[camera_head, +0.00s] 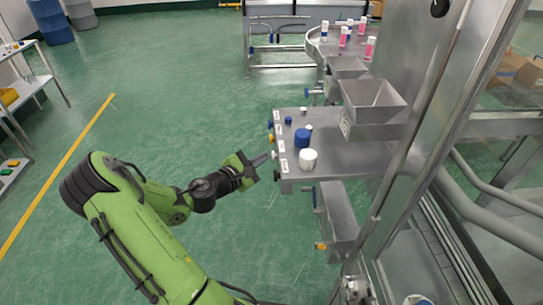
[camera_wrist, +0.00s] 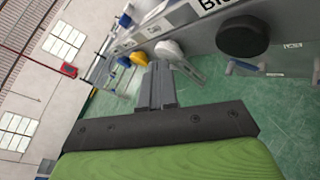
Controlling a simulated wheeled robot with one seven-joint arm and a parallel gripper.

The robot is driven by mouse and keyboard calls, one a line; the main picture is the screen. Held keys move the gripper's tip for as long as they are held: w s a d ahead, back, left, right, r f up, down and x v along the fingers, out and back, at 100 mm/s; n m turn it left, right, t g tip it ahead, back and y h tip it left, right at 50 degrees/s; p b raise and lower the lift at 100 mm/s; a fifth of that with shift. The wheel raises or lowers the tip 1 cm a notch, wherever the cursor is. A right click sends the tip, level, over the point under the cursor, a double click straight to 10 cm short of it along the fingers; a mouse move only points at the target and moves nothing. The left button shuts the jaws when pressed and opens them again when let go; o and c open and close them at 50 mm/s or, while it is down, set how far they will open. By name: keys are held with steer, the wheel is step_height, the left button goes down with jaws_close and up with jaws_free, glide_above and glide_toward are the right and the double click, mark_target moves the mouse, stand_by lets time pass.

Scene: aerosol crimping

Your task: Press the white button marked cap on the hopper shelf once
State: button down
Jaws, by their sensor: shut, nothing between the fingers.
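The hopper shelf (camera_head: 345,158) is a metal ledge with a row of coloured buttons along its left edge. The white button (camera_head: 273,154) sits between a yellow one and a black one; it also shows in the wrist view (camera_wrist: 168,49). My gripper (camera_head: 266,158) is shut and empty, its fingertips pointing at the white button. In the wrist view the closed fingers (camera_wrist: 159,68) end just below and left of the white button. I cannot tell whether they touch it. The button's own marking is not readable.
A black button (camera_wrist: 243,38) is to the right in the wrist view; yellow (camera_wrist: 139,58) and blue (camera_wrist: 123,62) buttons are to the left. A blue cap (camera_head: 302,138) and white cap (camera_head: 308,158) stand on the shelf. A steel hopper (camera_head: 372,100) is behind.

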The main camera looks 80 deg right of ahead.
steer(key=shift+w+a, duration=0.15)
steer(key=shift+w, duration=0.4)
steer(key=shift+w+a+p, duration=0.2)
steer(key=shift+w, duration=0.65)
steer(key=shift+w+a+p, duration=0.15)
steer(key=shift+w+p, duration=0.1)
steer(key=shift+w, duration=0.55)
steer(key=shift+w+a+p, duration=0.2)
steer(key=shift+w, duration=0.65)
